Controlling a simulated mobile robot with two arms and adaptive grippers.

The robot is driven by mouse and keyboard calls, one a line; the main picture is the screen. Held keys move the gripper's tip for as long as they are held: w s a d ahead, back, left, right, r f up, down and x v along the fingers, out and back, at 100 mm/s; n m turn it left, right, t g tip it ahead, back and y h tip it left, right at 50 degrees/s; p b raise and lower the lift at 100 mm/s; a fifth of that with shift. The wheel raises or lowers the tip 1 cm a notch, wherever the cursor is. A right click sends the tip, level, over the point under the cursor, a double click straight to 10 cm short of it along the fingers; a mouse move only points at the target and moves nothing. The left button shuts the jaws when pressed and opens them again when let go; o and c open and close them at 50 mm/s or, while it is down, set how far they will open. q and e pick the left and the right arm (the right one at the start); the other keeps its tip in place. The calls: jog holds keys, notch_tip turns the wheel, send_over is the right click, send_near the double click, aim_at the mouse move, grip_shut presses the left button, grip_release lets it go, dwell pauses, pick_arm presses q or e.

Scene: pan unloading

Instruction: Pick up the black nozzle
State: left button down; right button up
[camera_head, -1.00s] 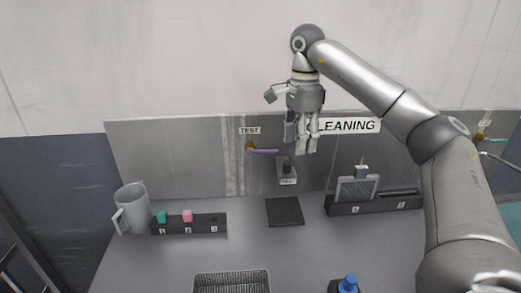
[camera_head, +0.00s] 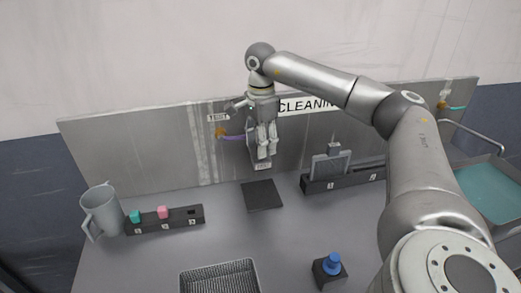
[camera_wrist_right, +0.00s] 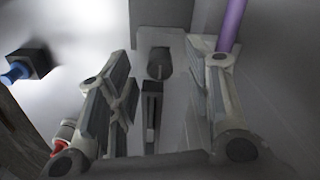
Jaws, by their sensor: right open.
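My right gripper (camera_head: 267,148) hangs down in front of the back panel, right at the small grey wall holder (camera_head: 262,165), and hides most of it in the head view. In the right wrist view the gripper (camera_wrist_right: 160,125) is open, with its fingers apart on both sides. A small dark round piece (camera_wrist_right: 158,64), which looks like the black nozzle, shows between the fingers against a grey block. I cannot tell whether a finger touches it. The nozzle is hidden behind the gripper in the head view. My left gripper is not in view.
A black rack (camera_head: 165,221) holds a teal and a pink piece, beside a grey jug (camera_head: 101,212). A dark mat (camera_head: 261,195), wire basket (camera_head: 220,278), blue button (camera_head: 333,262) and second rack (camera_head: 318,185) stand around. A purple tube (camera_head: 233,137) leaves the panel near the gripper.

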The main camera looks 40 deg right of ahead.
jog(key=shift+f, duration=1.1)
grip_shut()
jog(key=shift+r, duration=0.1)
